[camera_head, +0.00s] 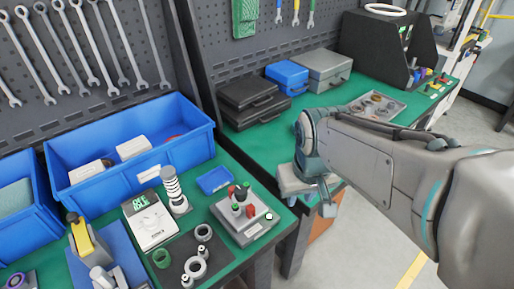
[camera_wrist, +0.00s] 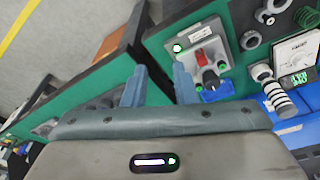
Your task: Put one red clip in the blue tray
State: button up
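The small blue tray (camera_head: 214,180) lies flat and looks empty on the green bench in the head view, behind a grey box (camera_head: 259,229). Small red and green pieces stand on that box. The clearest red one, which looks like a red clip, shows in the wrist view (camera_wrist: 203,56). I cannot tell its exact shape. My gripper (camera_wrist: 159,84) is open, with nothing between its fingers. In the head view my gripper (camera_head: 325,200) hangs to the right of the box, over the gap by the bench edge, apart from the clips.
A striped cylinder (camera_head: 174,188) and a meter (camera_head: 150,222) stand left of the tray. Rings lie on a dark mat (camera_head: 180,262). A large blue bin (camera_head: 87,196) stands behind. Black cases (camera_head: 250,105) and a ring tray (camera_head: 372,108) sit on the other bench.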

aim_at(251, 207)
jog(key=w+a+f+n+g, duration=0.25)
jog(key=w+a+n, duration=0.25)
jog(key=w+a, duration=0.5)
jog(key=f+p, duration=0.1)
jog(key=f, duration=1.3)
jog(key=shift+s+f, duration=0.2)
jog(key=shift+r, duration=0.1)
grip_shut()
